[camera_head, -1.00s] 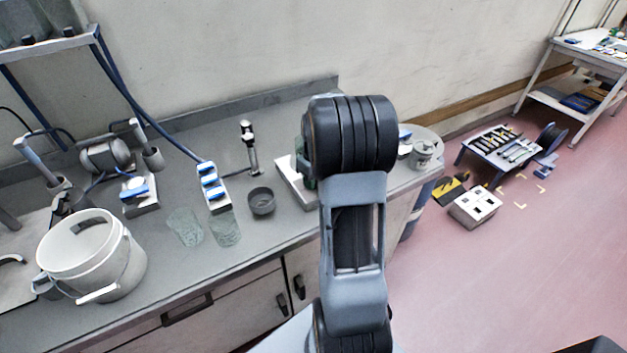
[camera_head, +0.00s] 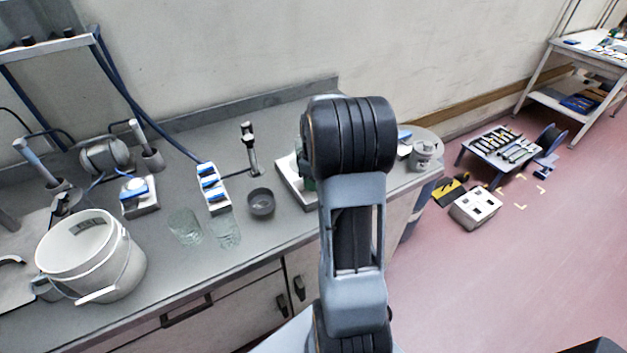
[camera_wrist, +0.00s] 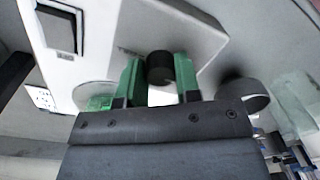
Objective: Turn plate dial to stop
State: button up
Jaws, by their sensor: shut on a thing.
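The plate device (camera_wrist: 112,30) is a pale, flat-topped box seen close up in the wrist view, with a dark round dial (camera_wrist: 160,68) on its face. My gripper (camera_wrist: 159,78) has green fingers, one on each side of the dial, and is shut on it. No pointer or stop mark on the dial can be made out. In the head view the plate device (camera_head: 289,188) stands on the bench, mostly hidden behind my arm. The dial and my gripper's fingertips are hidden there.
A dark bowl (camera_head: 261,203) and two clear beakers (camera_head: 185,226) stand left of the plate device. A blue-and-white power strip (camera_head: 213,187), a small stand (camera_head: 249,148) and a white bucket (camera_head: 90,262) are also on the bench.

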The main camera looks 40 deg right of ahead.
jog(key=o, duration=0.9)
jog(key=shift+r, duration=0.1)
jog(key=r, duration=1.3)
jog(key=shift+w+d+r, duration=0.15)
jog(key=shift+d+r, duration=0.1)
jog(key=shift+r, duration=0.1)
